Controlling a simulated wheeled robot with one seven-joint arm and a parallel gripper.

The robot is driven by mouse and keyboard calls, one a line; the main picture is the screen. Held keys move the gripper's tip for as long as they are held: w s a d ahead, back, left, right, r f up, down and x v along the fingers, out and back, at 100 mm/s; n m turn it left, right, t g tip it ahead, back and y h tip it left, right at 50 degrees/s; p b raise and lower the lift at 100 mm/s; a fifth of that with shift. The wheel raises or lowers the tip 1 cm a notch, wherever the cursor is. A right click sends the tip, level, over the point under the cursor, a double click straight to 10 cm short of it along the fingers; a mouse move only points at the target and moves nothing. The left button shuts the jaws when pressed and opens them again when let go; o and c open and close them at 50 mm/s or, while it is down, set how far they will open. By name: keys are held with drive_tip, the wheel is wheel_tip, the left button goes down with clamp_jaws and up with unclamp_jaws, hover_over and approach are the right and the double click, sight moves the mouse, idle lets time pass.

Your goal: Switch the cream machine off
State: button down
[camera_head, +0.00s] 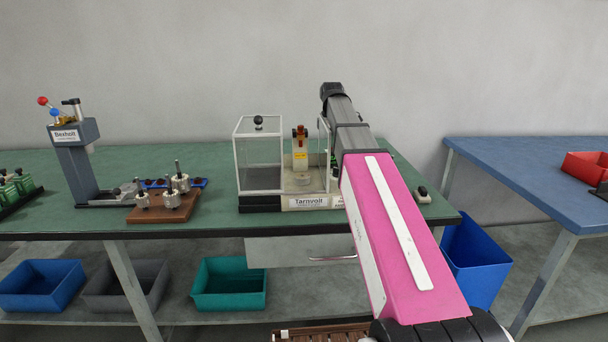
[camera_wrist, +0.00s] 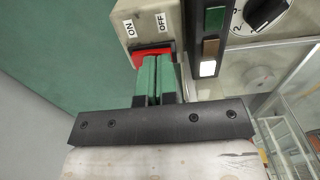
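The cream machine (camera_head: 300,187), labelled Tarnvolt, stands on the green bench with a clear guard box at its left. My arm hides its right side. In the wrist view, a cream switch box (camera_wrist: 120,12) carries a red rocker switch (camera_wrist: 150,54) under ON and OFF labels, ON at the left and OFF at the right. My gripper (camera_wrist: 158,84) has its two green fingertips together, with nothing seen between them. The tips are at the lower edge of the red switch, toward its OFF side; I cannot tell whether they touch. The gripper is hidden in the head view.
Beside the switch are a green lamp (camera_wrist: 214,20), an amber lamp (camera_wrist: 211,47), a bright white lamp (camera_wrist: 208,69) and a dial (camera_wrist: 264,10). The Bexholt press (camera_head: 75,160) and a wooden block with metal parts (camera_head: 165,207) stand left.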

drive_tip(key=shift+f, duration=0.15)
drive_tip(key=shift+r, duration=3.5)
